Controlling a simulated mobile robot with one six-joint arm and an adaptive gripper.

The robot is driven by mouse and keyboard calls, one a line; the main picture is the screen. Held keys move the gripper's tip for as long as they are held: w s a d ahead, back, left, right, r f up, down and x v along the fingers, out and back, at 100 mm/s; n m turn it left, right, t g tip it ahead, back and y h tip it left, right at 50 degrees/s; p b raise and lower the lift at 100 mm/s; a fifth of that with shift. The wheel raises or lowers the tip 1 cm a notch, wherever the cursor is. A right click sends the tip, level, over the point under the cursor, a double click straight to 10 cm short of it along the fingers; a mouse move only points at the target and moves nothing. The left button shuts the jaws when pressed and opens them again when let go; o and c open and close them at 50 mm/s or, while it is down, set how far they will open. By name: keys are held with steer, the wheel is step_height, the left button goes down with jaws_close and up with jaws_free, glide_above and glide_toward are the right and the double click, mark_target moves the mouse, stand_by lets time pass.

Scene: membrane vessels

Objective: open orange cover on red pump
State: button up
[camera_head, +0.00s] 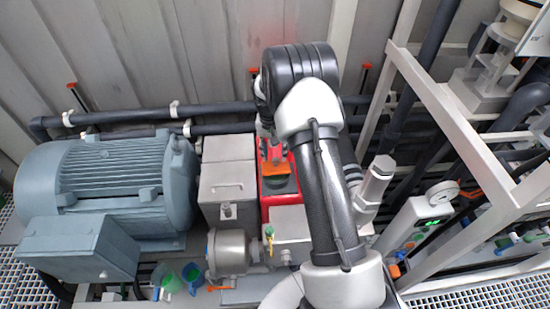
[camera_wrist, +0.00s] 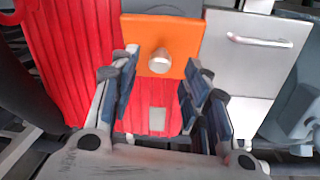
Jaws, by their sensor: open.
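The red pump (camera_head: 267,211) stands in the middle of the head view, partly hidden by my arm. Its ribbed red body fills the left of the wrist view (camera_wrist: 62,60). The orange cover (camera_head: 275,168) is on top of the pump. In the wrist view the cover (camera_wrist: 185,36) is a flat orange plate with a round silver knob (camera_wrist: 159,61) near its middle. My gripper (camera_wrist: 161,70) is open, with one finger on each side of the knob, apart from it and in front of the plate. Contact with the plate cannot be told.
A large grey-blue motor (camera_head: 120,185) stands left of the pump. A grey metal box (camera_head: 228,180) with a handle is right beside the pump. Dark pipes (camera_head: 220,108) run behind, along the wall. A pale metal frame (camera_head: 455,120) stands at right.

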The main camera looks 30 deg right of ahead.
mark_target(275, 163)
steer(key=shift+d+f, duration=0.1)
steer(key=shift+f, duration=1.35)
steer(key=shift+c, duration=0.2)
jaws_close()
